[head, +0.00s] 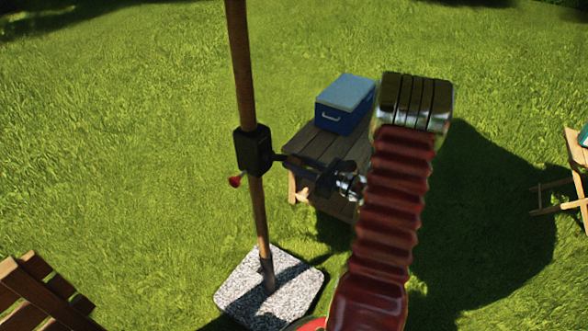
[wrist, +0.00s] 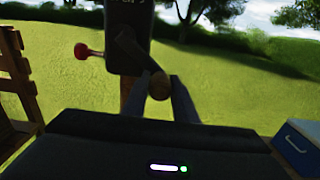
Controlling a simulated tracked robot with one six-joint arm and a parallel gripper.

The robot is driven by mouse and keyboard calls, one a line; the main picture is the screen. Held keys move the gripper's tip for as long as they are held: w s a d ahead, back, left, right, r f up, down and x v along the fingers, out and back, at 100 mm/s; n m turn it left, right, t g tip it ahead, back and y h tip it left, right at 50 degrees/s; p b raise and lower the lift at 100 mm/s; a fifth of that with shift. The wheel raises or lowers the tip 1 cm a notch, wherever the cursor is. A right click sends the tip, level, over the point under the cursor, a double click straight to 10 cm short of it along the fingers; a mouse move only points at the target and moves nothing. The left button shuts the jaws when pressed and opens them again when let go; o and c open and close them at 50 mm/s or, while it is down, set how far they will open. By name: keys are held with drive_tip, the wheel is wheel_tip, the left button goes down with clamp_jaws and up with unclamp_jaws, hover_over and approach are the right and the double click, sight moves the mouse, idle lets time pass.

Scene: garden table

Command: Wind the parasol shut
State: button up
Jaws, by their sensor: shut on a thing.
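The parasol's wooden pole (head: 244,75) stands upright in the head view; its canopy is out of view. A black winding housing (head: 253,151) is clamped on the pole and also fills the top of the wrist view (wrist: 128,30). A dark crank arm (wrist: 132,47) slants down to the right from the housing to a round wooden knob (wrist: 159,86). My gripper (wrist: 159,92) is shut on this knob, one finger on each side. In the head view my gripper (head: 322,176) is just right of the housing.
A red knob (head: 235,181) sticks out left of the housing. A speckled stone base (head: 240,291) holds the pole. A low wooden table (head: 312,145) with a blue cooler (head: 340,120) stands behind my gripper. Wooden chairs are at the lower left (head: 40,293) and right edge (head: 578,150).

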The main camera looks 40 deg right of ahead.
drive_tip(key=shift+w+d+r, duration=0.1)
drive_tip(key=shift+d+r, duration=0.25)
drive_tip(key=shift+r, duration=0.3)
drive_tip(key=shift+w+d+r, duration=0.1)
drive_tip(key=shift+d+r, duration=0.2)
drive_tip(key=shift+r, duration=0.35)
drive_tip(key=shift+d+r, duration=0.1)
drive_tip(key=shift+r, duration=0.3)
wheel_tip(320, 180, up, 2)
drive_tip(key=shift+w+d+r, duration=0.1)
drive_tip(key=shift+d, duration=0.05)
drive_tip(key=shift+a+r, duration=0.15)
drive_tip(key=shift+r, duration=0.55)
drive_tip(key=shift+a+r, duration=0.15)
drive_tip(key=shift+r, duration=0.55)
